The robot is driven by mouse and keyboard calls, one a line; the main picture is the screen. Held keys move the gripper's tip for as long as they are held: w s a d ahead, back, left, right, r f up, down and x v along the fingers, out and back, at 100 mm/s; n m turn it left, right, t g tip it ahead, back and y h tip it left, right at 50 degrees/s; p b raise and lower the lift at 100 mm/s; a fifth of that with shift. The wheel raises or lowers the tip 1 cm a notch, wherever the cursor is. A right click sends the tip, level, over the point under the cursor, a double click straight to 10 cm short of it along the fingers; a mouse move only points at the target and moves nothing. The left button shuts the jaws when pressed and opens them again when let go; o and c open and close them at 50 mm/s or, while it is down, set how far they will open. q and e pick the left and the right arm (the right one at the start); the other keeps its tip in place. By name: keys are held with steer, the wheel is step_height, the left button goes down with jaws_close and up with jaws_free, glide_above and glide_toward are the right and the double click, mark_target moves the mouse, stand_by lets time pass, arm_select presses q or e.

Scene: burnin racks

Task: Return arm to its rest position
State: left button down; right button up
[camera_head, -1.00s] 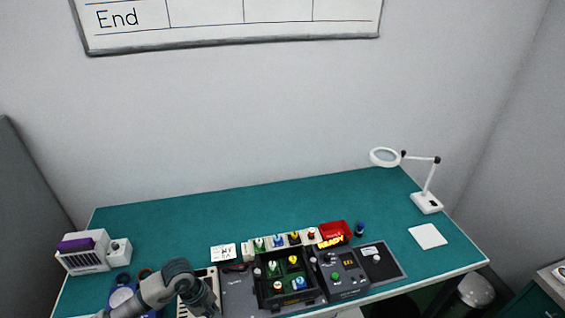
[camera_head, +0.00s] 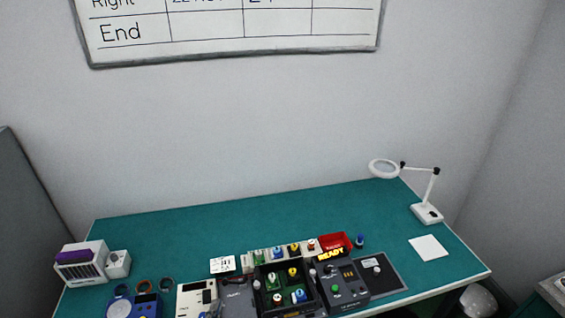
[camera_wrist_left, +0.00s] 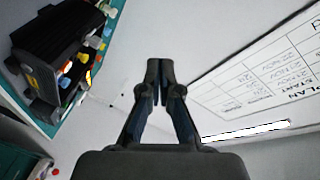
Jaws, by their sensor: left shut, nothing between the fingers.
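My left gripper (camera_wrist_left: 160,70) shows in the left wrist view with its two dark fingers together and nothing between them. It is in the air, apart from the bench, with the wall behind it. In the head view neither arm nor gripper is in view now. The green bench (camera_head: 240,215) shows there, with a black rack (camera_head: 262,301) holding several coloured parts near its front edge. The rack also shows at the upper left of the left wrist view (camera_wrist_left: 45,45).
A grey control box (camera_head: 345,289), a red bin (camera_head: 334,242), a white card (camera_head: 428,248) and a magnifier lamp (camera_head: 428,212) stand toward the right. A blue meter (camera_head: 147,306) and a white device (camera_head: 82,265) are at left. A whiteboard (camera_head: 230,35) hangs above. The bench's back is clear.

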arm_select(q)
steer(key=s+a+f+n+g+y, duration=0.2)
steer(key=s+a+f+n+g, duration=0.2)
steer(key=s+f+n+g, duration=0.6)
steer(key=s+d+f+g+h, duration=0.1)
steer(key=s+f+g, duration=0.2)
steer(key=s+f, duration=0.85)
step_height(320, 180, down, 24)
steer(key=s+f+g, duration=0.1)
steer(key=s+g, duration=0.1)
steer(key=s, duration=0.1)
steer(key=s+a+f, duration=0.3)
steer(key=s+f, duration=1.2)
steer(key=s, duration=0.2)
steer(key=shift+s+f+g, duration=0.15)
steer(key=shift+f+g, duration=0.1)
steer(key=shift+g, duration=0.15)
